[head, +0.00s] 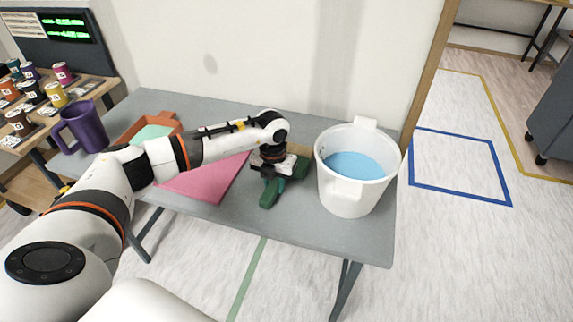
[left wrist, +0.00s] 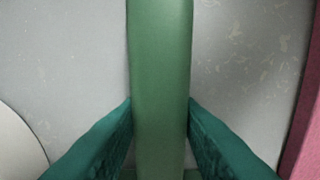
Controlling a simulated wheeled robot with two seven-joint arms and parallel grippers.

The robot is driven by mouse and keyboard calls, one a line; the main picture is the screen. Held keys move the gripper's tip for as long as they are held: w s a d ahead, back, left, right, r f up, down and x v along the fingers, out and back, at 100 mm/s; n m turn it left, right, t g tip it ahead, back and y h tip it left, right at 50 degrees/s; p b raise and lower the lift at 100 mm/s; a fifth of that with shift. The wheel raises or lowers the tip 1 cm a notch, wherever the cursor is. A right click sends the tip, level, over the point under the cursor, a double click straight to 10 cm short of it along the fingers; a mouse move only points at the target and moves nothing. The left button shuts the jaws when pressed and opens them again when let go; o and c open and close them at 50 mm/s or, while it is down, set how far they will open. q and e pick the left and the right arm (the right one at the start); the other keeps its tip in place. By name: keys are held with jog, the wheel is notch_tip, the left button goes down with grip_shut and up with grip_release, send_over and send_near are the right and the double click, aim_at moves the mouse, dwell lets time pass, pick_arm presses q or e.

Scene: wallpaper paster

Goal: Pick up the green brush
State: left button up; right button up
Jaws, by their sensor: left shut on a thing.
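The green brush (head: 268,197) is on or just above the grey table, left of the white bucket. My left gripper (head: 272,179) reaches down onto it from above and is shut on it. In the left wrist view the green handle (left wrist: 160,80) runs upright through the middle, with the teal fingers of my left gripper (left wrist: 160,135) pressed against both its sides. The gripper and wrist hide part of the brush in the head view. I cannot tell whether the brush touches the table. My right gripper is not in view.
The white bucket (head: 345,198) with blue liquid (head: 355,166) stands close right of the brush. A pink sheet (head: 209,183) lies to the left, with an orange tray (head: 165,119) beyond my arm. A purple mug (head: 85,128) stands at far left. The grey table's (head: 300,229) front strip is bare.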

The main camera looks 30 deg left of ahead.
pick_arm(q)
notch_tip(320, 180, up, 10)
jog(key=shift+r+b, duration=0.1)
jog(key=shift+b, duration=0.25)
dwell(0.4)
jog(key=shift+o, duration=0.9)
jog(key=c, duration=0.3)
jog(key=o, duration=0.5)
jog(key=c, duration=0.5)
jog(key=shift+s, duration=0.1)
